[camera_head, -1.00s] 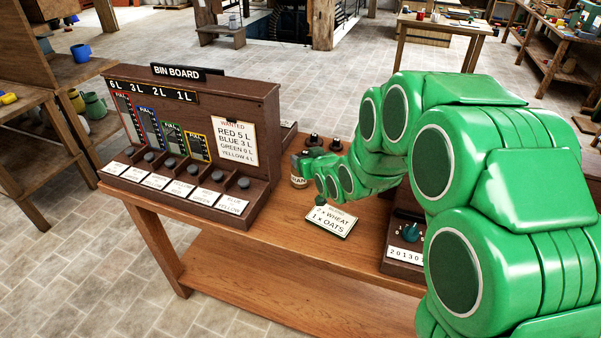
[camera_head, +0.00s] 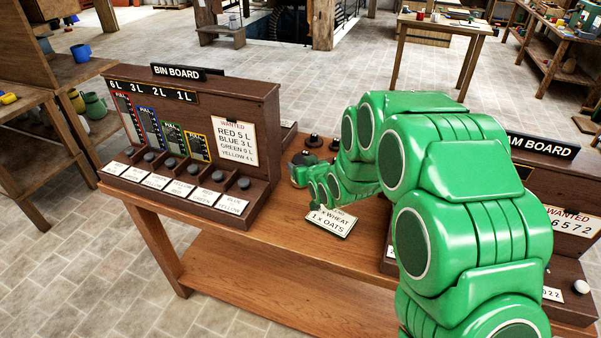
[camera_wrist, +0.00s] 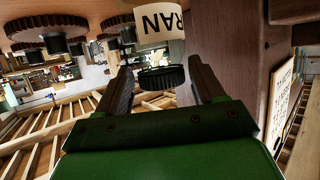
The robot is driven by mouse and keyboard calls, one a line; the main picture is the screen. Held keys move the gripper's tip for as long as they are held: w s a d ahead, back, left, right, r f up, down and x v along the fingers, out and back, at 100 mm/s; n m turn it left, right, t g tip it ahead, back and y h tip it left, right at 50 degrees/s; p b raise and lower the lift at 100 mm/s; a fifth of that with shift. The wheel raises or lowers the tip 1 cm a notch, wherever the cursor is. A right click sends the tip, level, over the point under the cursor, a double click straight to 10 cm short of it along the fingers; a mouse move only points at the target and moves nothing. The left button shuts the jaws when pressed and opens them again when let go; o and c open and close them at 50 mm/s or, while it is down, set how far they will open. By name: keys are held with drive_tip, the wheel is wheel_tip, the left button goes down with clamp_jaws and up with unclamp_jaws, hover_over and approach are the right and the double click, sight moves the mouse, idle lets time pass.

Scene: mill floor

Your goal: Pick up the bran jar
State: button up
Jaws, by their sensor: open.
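The bran jar shows in the wrist view as a cream label (camera_wrist: 158,24) reading "RAN", with a dark ridged lid (camera_wrist: 162,78) below it in this upside-down picture. My gripper (camera_wrist: 160,70) is open, with one dark finger on each side of the lid in the picture. I cannot tell whether either finger touches the jar. In the head view my gripper (camera_head: 299,172) is low over the table at the jar's place, and it hides most of the jar.
Dark round knobbed things (camera_head: 313,140) stand just behind my gripper. The bin board (camera_head: 190,130) stands close on the left. A recipe card (camera_head: 331,221) lies in front on the wooden table (camera_head: 270,240). Another board (camera_head: 541,146) stands at the right, partly behind my arm.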

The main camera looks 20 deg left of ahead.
drive_tip(key=x, duration=0.3)
drive_tip(key=shift+r, duration=0.25)
drive_tip(key=shift+w+a+f, duration=0.3)
drive_tip(key=shift+w+a, duration=0.05)
drive_tip(key=shift+w, duration=0.05)
drive_tip(key=c, duration=1)
drive_tip(key=shift+o, duration=0.2)
